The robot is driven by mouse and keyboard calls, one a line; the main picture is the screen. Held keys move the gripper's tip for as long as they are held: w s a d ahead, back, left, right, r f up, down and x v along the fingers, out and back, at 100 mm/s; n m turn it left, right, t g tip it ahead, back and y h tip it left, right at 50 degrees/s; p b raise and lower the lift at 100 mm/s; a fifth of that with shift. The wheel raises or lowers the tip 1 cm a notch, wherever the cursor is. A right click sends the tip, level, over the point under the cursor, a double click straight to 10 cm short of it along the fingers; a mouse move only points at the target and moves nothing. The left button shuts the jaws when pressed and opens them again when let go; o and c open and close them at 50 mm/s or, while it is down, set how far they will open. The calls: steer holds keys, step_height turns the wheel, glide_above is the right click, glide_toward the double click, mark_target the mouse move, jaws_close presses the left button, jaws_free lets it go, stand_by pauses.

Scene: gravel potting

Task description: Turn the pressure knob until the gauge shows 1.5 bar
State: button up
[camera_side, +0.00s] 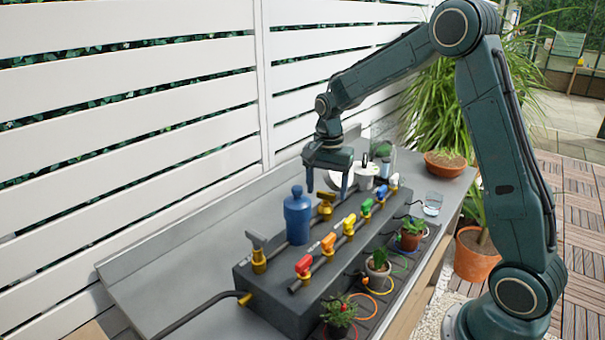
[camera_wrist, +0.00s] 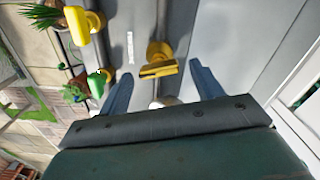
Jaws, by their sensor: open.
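My gripper (camera_side: 327,194) is open and points down above the back pipe row, with nothing held. It also shows in the wrist view (camera_wrist: 160,70), a finger on each side of a yellow valve (camera_wrist: 158,68); whether they touch it is unclear. A white round face (camera_side: 341,181), which looks like the gauge, is partly hidden behind a finger; its reading cannot be made out. Behind it stands a white cylinder with a dark top (camera_side: 366,177). A blue bottle-shaped unit with a capped top (camera_side: 297,215) stands upright left of my gripper. I cannot tell which part is the pressure knob.
A dark manifold block (camera_side: 270,290) carries a front row of coloured valves, including a red one (camera_side: 303,266). A grey-handled valve (camera_side: 258,252) stands at its left end. Potted plants (camera_side: 377,268) line its front. A glass (camera_side: 433,204) stands to the right. The bench's left part is clear.

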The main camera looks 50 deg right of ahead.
steer(key=c, duration=1)
steer(key=shift+n, duration=0.3)
steer(key=n, duration=0.3)
steer(key=shift+w, duration=0.1)
steer(key=n, duration=0.3)
steer(key=shift+n, duration=0.4)
steer(key=n, duration=0.3)
steer(key=shift+w+a+n, duration=0.1)
steer(key=shift+a+n, duration=0.05)
steer(key=shift+n, duration=1.85)
